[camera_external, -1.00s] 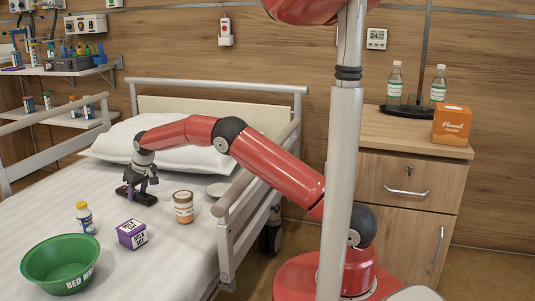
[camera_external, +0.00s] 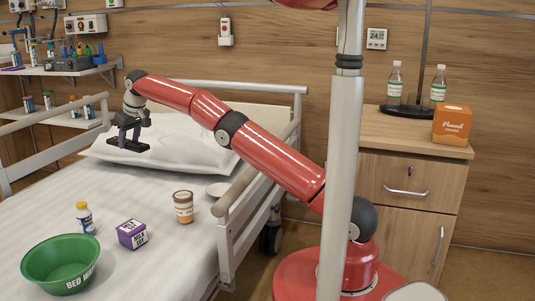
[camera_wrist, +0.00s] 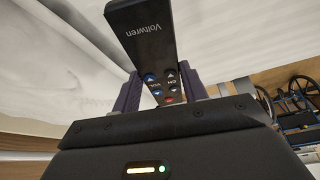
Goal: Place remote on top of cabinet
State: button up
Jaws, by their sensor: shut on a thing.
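The remote (camera_external: 116,142) is a dark slab held in my gripper (camera_external: 128,140) above the bed, near the pillow. In the wrist view the black remote (camera_wrist: 143,36) shows its buttons and lettering and sits between the two fingers of my gripper (camera_wrist: 160,92). My gripper is shut on it. The wooden cabinet (camera_external: 375,141) stands at the right behind my arm, with a drawer and a door below its top. It is far from my gripper.
On the cabinet top are two bottles (camera_external: 395,84) on a dark base and an orange box (camera_external: 452,125); its front left part is bare. A bed rail (camera_external: 232,205) lies between bed and cabinet. A green bowl (camera_external: 60,265), purple box (camera_external: 132,235), jar (camera_external: 183,208) and small bottle (camera_external: 85,218) are on the bed.

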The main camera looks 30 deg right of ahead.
jog(key=shift+d+r, duration=0.1)
jog(key=shift+r, duration=0.35)
jog(key=w+d+r+m+h, duration=0.1)
jog(key=w+d+r+m, duration=0.1)
jog(key=d, duration=1.1)
jog(key=w+d+r+m, duration=0.1)
jog(key=w+d, duration=0.1)
jog(key=d, duration=1.1)
jog(key=s+d+f+m, duration=0.1)
jog(key=s+d, duration=0.4)
jog(key=d, duration=0.3)
jog(key=s+d+f+m+h, duration=0.1)
jog(key=s+d, duration=0.4)
jog(key=d, duration=0.3)
jog(key=s+d+f+m+t, duration=0.1)
jog(key=s+d+f, duration=0.1)
jog(key=s+d, duration=0.4)
jog(key=d, duration=0.3)
jog(key=shift+m, duration=0.4)
